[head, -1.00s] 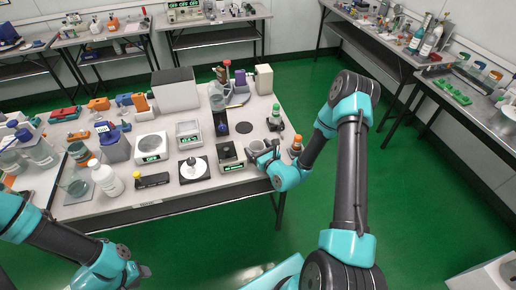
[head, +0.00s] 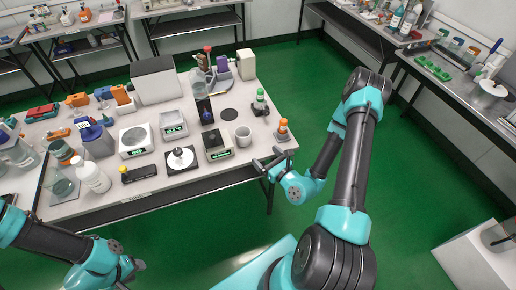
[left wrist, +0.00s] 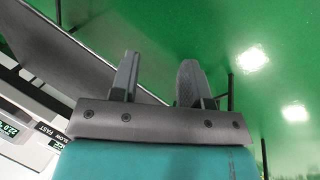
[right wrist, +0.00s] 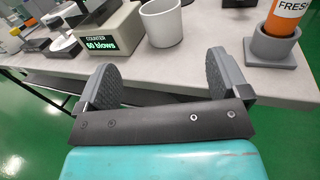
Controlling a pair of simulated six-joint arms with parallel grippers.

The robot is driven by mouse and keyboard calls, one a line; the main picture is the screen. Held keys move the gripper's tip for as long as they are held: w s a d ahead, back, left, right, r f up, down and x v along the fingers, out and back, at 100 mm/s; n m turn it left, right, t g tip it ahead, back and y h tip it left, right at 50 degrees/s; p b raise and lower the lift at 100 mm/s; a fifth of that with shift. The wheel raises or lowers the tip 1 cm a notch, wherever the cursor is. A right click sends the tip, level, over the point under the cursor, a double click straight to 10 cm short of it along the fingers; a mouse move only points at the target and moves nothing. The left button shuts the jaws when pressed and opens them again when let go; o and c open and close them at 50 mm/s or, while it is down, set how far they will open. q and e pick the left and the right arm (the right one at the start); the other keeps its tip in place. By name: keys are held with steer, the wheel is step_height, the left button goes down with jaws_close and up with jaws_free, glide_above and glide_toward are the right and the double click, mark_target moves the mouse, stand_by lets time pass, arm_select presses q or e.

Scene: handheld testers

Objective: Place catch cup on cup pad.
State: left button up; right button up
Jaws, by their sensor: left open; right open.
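The catch cup (head: 244,135), a plain light-grey cup, stands upright on the bench near its front right edge. It also shows at the top of the right wrist view (right wrist: 162,22). The flat dark round disc, which looks like the cup pad (head: 229,115), lies bare on the bench just behind the cup; the cup is off it. My right gripper (head: 268,165) is open and empty at the bench's front edge, in front of the cup and apart from it. In the right wrist view its fingers (right wrist: 160,68) are spread. My left gripper (head: 135,265) is open and empty, low in front of the bench.
A counter device (head: 216,145) with a green display stands just left of the cup. Several testers crowd the bench's left and middle.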

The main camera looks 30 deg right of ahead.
steer(key=shift+s+d, duration=0.1)
steer(key=shift+s, duration=1.35)
arm_select(q)
steer(key=o, duration=0.7)
